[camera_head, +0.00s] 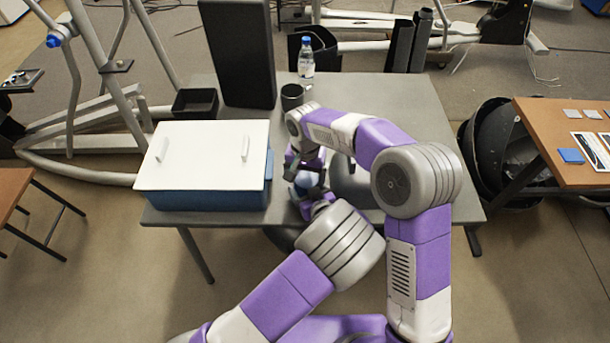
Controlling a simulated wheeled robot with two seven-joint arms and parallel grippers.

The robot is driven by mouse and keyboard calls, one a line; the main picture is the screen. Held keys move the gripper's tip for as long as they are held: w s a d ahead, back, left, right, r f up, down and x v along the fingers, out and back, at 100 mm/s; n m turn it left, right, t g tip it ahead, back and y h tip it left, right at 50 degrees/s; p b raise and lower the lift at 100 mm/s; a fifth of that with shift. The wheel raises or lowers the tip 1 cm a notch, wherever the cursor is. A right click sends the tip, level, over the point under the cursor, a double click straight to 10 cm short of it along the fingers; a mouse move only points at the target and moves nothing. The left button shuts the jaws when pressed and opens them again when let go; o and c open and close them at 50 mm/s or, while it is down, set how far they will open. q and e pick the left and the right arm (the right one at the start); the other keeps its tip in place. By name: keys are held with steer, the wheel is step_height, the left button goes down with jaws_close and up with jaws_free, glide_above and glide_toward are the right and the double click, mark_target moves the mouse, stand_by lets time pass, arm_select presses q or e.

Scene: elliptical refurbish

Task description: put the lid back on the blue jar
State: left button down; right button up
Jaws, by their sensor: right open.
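A small pale-blue round object (307,181), which looks like the blue jar, is near the front edge of the grey table, largely hidden between my two grippers. I cannot tell its lid apart from it. My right gripper (304,172) is open and points down over it from above. I cannot tell whether it touches the jar. My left gripper (314,200) is low at the jar's near side, mostly hidden by its own wrist. I cannot see whether its fingers are closed on the jar.
On the grey table (410,115) are a blue box with a white lid (205,150), a black tray (194,103), a tall black panel (237,60), a dark mug (291,97) and a bottle (306,62). A grey rounded thing (352,188) sits behind my arms. The table's right side looks clear.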

step_height(320, 180, up, 4)
steer(key=shift+s+r, duration=0.1)
steer(key=shift+c, duration=0.4)
